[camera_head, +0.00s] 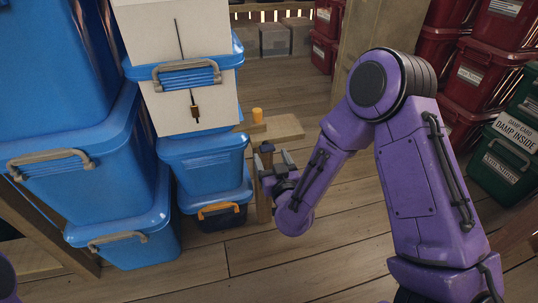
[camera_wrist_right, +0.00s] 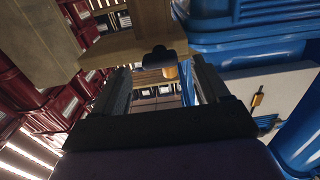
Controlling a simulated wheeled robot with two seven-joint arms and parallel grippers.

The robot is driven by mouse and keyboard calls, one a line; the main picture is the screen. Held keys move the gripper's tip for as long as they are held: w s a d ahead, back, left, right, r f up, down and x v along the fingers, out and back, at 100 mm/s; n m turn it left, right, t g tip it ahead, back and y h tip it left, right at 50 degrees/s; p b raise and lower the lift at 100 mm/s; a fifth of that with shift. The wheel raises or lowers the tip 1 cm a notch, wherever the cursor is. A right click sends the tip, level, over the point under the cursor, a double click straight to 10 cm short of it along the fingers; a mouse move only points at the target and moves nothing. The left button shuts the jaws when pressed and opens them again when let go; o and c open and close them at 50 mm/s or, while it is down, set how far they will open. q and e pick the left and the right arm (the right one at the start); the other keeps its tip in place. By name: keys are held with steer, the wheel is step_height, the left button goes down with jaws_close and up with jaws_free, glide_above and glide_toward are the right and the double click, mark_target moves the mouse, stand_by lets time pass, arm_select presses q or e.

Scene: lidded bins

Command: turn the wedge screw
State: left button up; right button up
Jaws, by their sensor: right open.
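A dark knob-like piece, which looks like the wedge screw's handle (camera_head: 267,147), is at the edge of a small wooden stand. In the right wrist view this dark handle (camera_wrist_right: 158,57) has a wide lobed top and lies ahead, between the two fingertips in the picture. My right gripper (camera_head: 272,166) is open and close to it; I cannot tell whether they touch. The fingers also show in the wrist view (camera_wrist_right: 161,70), apart with nothing held between them. The screw's shaft is not clearly visible. My left gripper is out of view.
An orange cylinder (camera_head: 257,115) stands on the wooden stand (camera_head: 284,128). Blue lidded bins (camera_head: 205,155) are stacked at left. Red bins (camera_head: 485,75) line the right. Floor between is clear.

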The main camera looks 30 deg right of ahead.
mark_target(269, 151)
steer(key=x, duration=0.3)
steer(key=shift+w, duration=0.15)
steer(key=shift+c, duration=0.3)
steer(key=c, duration=1)
